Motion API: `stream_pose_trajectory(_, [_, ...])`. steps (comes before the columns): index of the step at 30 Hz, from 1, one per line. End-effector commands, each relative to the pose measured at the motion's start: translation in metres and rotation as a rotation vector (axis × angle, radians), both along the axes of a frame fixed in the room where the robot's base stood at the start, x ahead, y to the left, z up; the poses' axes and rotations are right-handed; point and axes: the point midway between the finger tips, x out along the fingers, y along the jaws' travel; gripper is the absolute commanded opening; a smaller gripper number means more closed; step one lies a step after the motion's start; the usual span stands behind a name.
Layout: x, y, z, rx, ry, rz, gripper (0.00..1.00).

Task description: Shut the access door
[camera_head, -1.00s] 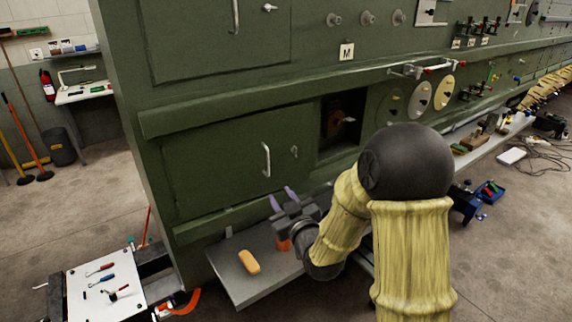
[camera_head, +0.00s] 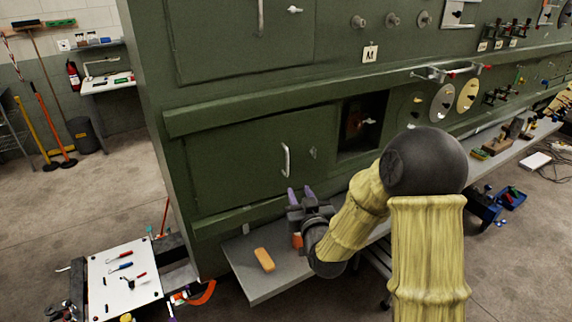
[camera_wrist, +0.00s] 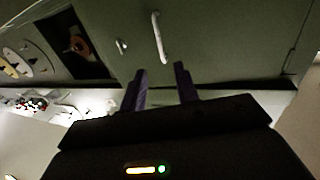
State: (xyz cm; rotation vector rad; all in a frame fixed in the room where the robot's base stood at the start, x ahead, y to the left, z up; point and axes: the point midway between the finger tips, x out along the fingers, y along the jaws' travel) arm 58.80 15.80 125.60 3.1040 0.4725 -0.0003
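The access door is a green panel (camera_head: 235,160) low on the green structure, with a pale bar handle (camera_head: 286,160) and a small latch (camera_head: 312,153) near its right edge. A dark opening (camera_head: 362,125) adjoins that edge; I cannot tell exactly how far the door stands off its frame. My gripper (camera_head: 301,192) is just below the handle, with purple fingers apart and nothing between them. In the wrist view my gripper (camera_wrist: 161,80) points towards the door (camera_wrist: 220,40), and the handle (camera_wrist: 160,38) lies beyond the fingertips, apart from them.
A grey shelf (camera_head: 240,262) below the door carries an orange block (camera_head: 264,259). A second green door (camera_head: 215,35) with a handle is above. A white tool board (camera_head: 125,275) stands at lower left. The floor (camera_head: 95,200) left of the structure is fairly clear.

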Motion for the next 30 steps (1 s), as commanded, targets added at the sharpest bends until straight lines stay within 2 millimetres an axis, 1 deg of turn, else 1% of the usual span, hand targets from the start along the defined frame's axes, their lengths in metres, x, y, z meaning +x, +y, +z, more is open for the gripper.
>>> stream_pose_trajectory(1, [0.009,0.002,0.003,0.001,0.0,-0.001,0.31])
stream_pose_trajectory(6, [0.035,0.01,0.003,0.0,0.0,-0.001,0.31])
stream_pose_trajectory(21, [0.103,0.032,0.003,0.0,-0.001,0.0,0.31])
stream_pose_trajectory(25, [0.115,0.036,0.002,0.0,0.0,0.0,0.31])
stream_pose_trajectory(30, [0.119,0.037,0.0,0.0,0.0,0.0,0.31])
